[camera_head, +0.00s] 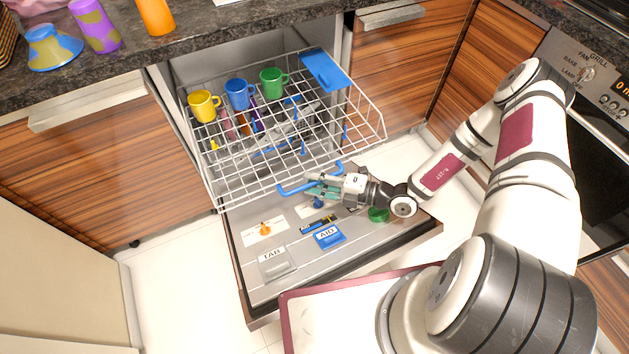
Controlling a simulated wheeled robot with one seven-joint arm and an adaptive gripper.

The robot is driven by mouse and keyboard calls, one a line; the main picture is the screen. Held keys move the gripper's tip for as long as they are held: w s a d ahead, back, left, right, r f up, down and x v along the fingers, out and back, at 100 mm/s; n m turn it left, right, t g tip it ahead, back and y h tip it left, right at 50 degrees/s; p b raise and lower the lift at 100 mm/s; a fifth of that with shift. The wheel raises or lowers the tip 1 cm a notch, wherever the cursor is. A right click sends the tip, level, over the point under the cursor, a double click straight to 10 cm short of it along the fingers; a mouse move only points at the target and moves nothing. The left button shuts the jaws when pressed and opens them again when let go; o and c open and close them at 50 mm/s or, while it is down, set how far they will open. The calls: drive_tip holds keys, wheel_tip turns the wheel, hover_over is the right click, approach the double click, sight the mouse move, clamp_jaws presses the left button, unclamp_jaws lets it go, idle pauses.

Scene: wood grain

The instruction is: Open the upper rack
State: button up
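The upper rack (243,172) is a white wire basket, pulled well out of the dishwasher over its lowered door (385,239). It holds a yellow mug (204,105), a blue mug (239,94) and a green mug (272,82) along its back. A blue handle (296,189) is at the rack's front edge. My gripper (312,184) is at this front edge, beside or around the blue handle. The fingers overlap the handle and wires, so I cannot tell whether they are open or shut on it.
The dark countertop (230,20) above carries a purple-yellow cup (95,25), an orange cup (156,15) and a blue-yellow bowl (53,48). Wood cabinets flank the dishwasher, and an oven (597,140) stands at right. White floor (180,290) is clear left of the door.

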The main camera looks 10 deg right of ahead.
drive_tip(key=v, duration=1.2)
idle(0.3)
drive_tip(key=s+a+r+n+g+h, duration=0.15)
drive_tip(key=r+n+g, duration=0.35)
drive_tip(key=r+n, duration=0.75)
drive_tip(key=s+a+r+n+g+h, duration=0.1)
drive_tip(key=s+r+n+g+h, duration=0.3)
drive_tip(key=r+n, duration=0.9)
drive_tip(key=s+d+r+n+t+h, duration=0.25)
drive_tip(key=s+r+n+h, duration=0.65)
drive_tip(key=s+r+n, duration=0.8)
wheel_tip(320, 180, up, 11)
drive_tip(key=w+t+p, duration=0.1)
drive_tip(key=t+p, duration=0.2)
drive_tip(key=p, duration=0.9)
drive_tip(key=shift+w+n, duration=0.15)
drive_tip(key=shift+n, duration=0.3)
